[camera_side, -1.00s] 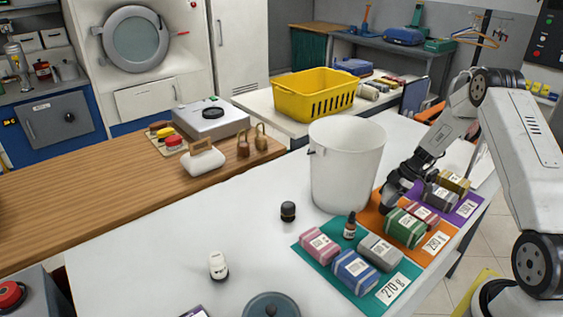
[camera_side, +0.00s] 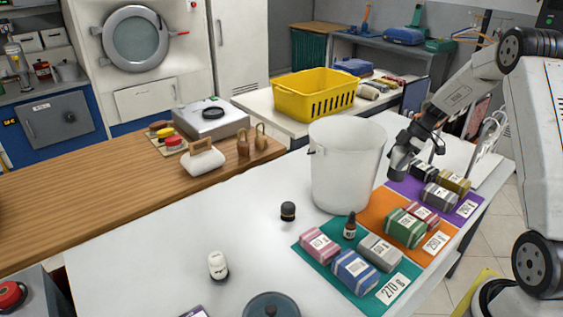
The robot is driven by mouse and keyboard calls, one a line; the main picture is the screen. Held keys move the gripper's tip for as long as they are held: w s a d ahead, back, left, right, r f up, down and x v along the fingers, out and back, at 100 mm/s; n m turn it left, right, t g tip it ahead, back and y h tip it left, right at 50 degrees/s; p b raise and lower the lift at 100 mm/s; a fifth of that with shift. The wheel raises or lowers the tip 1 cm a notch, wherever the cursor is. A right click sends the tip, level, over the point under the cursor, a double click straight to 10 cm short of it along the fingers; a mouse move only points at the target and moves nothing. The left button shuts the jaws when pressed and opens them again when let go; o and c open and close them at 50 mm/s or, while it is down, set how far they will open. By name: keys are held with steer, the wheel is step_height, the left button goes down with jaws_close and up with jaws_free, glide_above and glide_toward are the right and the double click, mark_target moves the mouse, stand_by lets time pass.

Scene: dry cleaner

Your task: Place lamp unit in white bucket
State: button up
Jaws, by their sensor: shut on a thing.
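The white bucket (camera_side: 345,185) stands upright on the white table, right of the middle of the side view. My gripper (camera_side: 403,152) is just right of the bucket, beside its wall and below its rim level in the picture. It is shut on a small grey cylindrical piece, which looks like the lamp unit (camera_side: 398,164). The piece hangs above the far end of the coloured mats, apart from the bucket. The fingertips are small and partly hidden. The bucket's floor is hidden by its front wall.
Teal (camera_side: 312,258), orange and purple (camera_side: 468,207) mats hold several wrapped bundles. A dropper bottle (camera_side: 350,226) and a black-capped jar (camera_side: 288,211) stand near the bucket's front. A yellow basket (camera_side: 315,95) sits behind.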

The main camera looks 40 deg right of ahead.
step_height(320, 180, up, 14)
steer(key=shift+r, duration=0.2)
stand_by(0.7)
step_height(320, 180, up, 5)
steer(key=n+g, duration=0.5)
steer(key=n, duration=0.4)
glide_above(331, 185)
steer(key=w+d, duration=0.4)
steer(key=shift+y, duration=0.4)
steer(key=f, duration=2.8)
steer(key=shift+s, duration=0.2)
steer(key=shift+f, duration=0.1)
steer(key=shift+f, duration=2.1)
steer(key=shift+f, duration=0.15)
